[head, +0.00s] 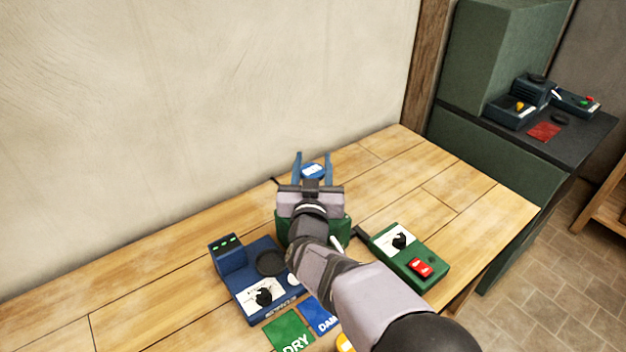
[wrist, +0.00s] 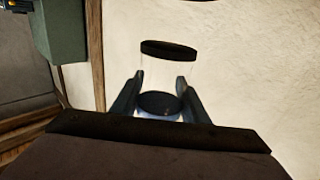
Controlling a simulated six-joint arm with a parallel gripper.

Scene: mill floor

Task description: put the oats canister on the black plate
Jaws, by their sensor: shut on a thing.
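My gripper (head: 312,162) is over the far edge of the wooden table, close to the wall, with its fingers pointing away. A round blue piece with white marking shows between the fingers in the head view. In the wrist view my gripper (wrist: 155,88) is shut on a clear cylindrical canister (wrist: 167,75) with a black end; a dark disc and a pale blue part show lower down. I cannot read its label, so oats is not confirmed. The black plate (head: 271,263) is a dark disc on a blue device, left of and nearer than the gripper, and looks empty.
The blue device (head: 235,285) has a raised block with green lights. A green device (head: 420,273) with a red button is at right. Green DRY (head: 290,333) and blue (head: 320,315) cards lie in front. My arm hides the middle.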

